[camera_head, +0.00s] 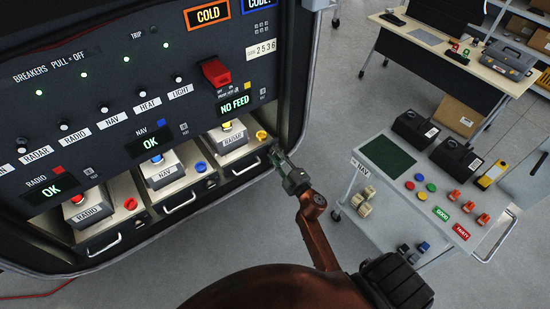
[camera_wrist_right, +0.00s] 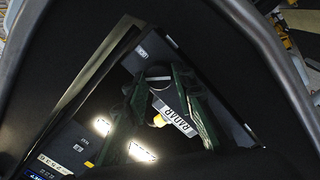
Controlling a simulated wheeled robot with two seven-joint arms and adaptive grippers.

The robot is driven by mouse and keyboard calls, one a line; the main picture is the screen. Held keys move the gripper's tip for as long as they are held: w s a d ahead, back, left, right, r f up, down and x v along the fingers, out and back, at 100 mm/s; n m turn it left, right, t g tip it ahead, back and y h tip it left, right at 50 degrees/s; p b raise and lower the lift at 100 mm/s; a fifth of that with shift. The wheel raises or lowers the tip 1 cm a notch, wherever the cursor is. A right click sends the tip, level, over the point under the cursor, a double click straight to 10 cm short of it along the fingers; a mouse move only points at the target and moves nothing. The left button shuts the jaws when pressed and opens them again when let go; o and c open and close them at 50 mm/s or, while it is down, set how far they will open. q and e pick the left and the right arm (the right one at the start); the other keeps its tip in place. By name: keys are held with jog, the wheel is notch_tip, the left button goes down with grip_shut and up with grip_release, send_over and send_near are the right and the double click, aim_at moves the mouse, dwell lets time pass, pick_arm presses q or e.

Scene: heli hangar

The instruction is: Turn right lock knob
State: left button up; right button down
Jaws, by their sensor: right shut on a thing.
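The right lock knob (camera_wrist_right: 158,77) shows in the wrist view as a small dark round knob with a pale bar across it, near the RADAR label (camera_wrist_right: 172,110). My right gripper (camera_wrist_right: 160,82) has its green-padded fingers on either side of the knob and is shut on it. In the head view my right gripper (camera_head: 276,152) is at the right edge of the RADAR unit (camera_head: 232,142), where it hides the knob. The knob's turn angle is hard to judge. My left gripper is in neither view.
NAV (camera_head: 160,172) and RADIO (camera_head: 88,208) units are to the left. A cart (camera_head: 395,210) with parts stands at right; a desk (camera_head: 430,42) is behind it.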

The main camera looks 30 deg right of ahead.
jog(key=n, duration=0.1)
jog(key=n+b, duration=0.2)
jog(key=n, duration=0.1)
jog(key=shift+f+y, duration=0.3)
jog(key=shift+r+n+b, duration=0.1)
jog(key=shift+n+b, duration=1.05)
jog(key=shift+n, duration=0.95)
jog(key=shift+y, duration=0.3)
jog(key=c, duration=1.6)
grip_release()
jog(key=shift+r, duration=0.1)
